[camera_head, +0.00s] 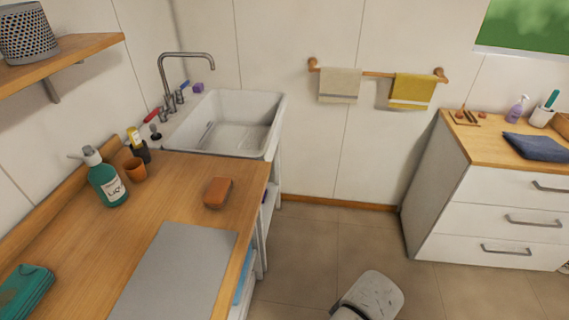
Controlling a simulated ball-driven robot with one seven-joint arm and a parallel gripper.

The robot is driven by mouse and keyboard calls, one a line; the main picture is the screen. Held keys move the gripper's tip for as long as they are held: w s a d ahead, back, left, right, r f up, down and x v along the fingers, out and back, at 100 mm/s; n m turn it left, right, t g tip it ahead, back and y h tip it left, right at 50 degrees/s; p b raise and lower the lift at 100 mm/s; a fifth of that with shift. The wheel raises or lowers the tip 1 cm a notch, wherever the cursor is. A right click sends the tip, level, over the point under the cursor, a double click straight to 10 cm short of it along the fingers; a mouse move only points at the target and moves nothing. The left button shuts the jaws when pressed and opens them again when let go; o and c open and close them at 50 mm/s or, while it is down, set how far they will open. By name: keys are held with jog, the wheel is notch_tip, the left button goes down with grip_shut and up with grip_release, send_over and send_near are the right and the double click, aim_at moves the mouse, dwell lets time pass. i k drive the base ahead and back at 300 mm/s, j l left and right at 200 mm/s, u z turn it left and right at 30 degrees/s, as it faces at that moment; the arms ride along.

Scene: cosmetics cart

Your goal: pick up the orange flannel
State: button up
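A small orange-brown block-like thing (217,192) lies on the wooden counter, near its right edge and in front of the sink. It is the only orange thing that could be the flannel; from here I cannot tell if it is folded cloth, a sponge or soap. Nothing touches it from above. I cannot make out my gripper's fingers in this view.
A grey mat (178,275) lies nearer on the counter. A green pump bottle (107,182) and an orange-brown cup (135,169) stand left of the block. The white sink (272,118) is behind. A white rounded part (372,294) shows at the bottom edge. Floor is open right.

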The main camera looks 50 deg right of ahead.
aim_at(216, 194)
jog(key=i+j+z, duration=0.55)
jog(key=j, duration=0.15)
jog(key=j+z, duration=0.3)
jog(key=i+j, duration=0.2)
jog(key=j, duration=0.2)
